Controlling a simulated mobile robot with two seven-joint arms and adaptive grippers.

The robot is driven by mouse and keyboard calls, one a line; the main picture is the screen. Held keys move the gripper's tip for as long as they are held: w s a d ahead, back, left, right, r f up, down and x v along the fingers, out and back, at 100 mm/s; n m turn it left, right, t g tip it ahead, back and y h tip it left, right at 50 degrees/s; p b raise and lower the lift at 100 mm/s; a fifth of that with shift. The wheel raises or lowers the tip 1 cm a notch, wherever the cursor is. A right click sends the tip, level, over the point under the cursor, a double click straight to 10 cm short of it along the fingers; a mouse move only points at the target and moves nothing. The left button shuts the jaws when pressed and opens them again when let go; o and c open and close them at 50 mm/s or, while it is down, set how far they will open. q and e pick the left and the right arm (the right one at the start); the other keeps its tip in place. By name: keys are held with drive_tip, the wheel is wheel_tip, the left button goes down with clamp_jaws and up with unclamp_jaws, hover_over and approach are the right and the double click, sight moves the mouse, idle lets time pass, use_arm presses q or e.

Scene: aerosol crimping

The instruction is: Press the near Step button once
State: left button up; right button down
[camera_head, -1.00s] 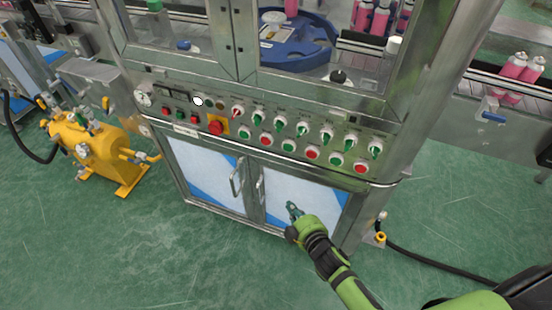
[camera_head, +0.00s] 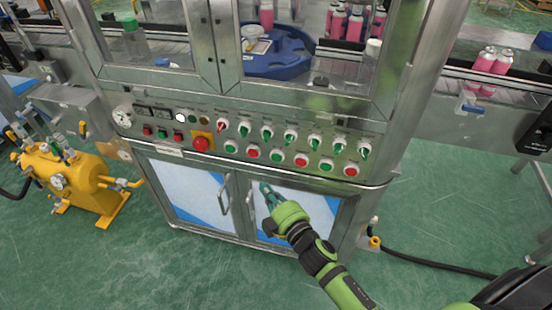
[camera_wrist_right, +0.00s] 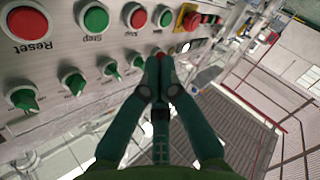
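The green Step button (camera_head: 277,155) sits in the lower row of the control panel, between a red Stop button (camera_head: 253,152) and a red Reset button (camera_head: 301,159). In the right wrist view the panel appears rotated, with the green button labelled Step (camera_wrist_right: 94,18) at upper left, beside Reset (camera_wrist_right: 28,24). My right gripper (camera_head: 265,186) is in front of the cabinet doors, below the button row in the picture. Its fingertips (camera_wrist_right: 160,56) meet with nothing between them, apart from the Step button. My left gripper is not in view.
A red emergency stop (camera_head: 201,143) on a yellow plate is left of the button row. Green selector knobs (camera_head: 267,131) line up above the buttons. Door handles (camera_head: 223,197) stick out below. A yellow tank (camera_head: 72,182) stands at left; a black hose (camera_head: 440,265) lies at right.

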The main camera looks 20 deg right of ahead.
sight(277, 158)
drive_tip(key=w+d, duration=0.4)
drive_tip(key=w, duration=0.2)
drive_tip(key=shift+w+d, duration=0.2)
drive_tip(key=shift+w, duration=0.05)
idle(1.3)
drive_tip(key=shift+w+d, duration=0.25)
drive_tip(key=shift+w, duration=0.1)
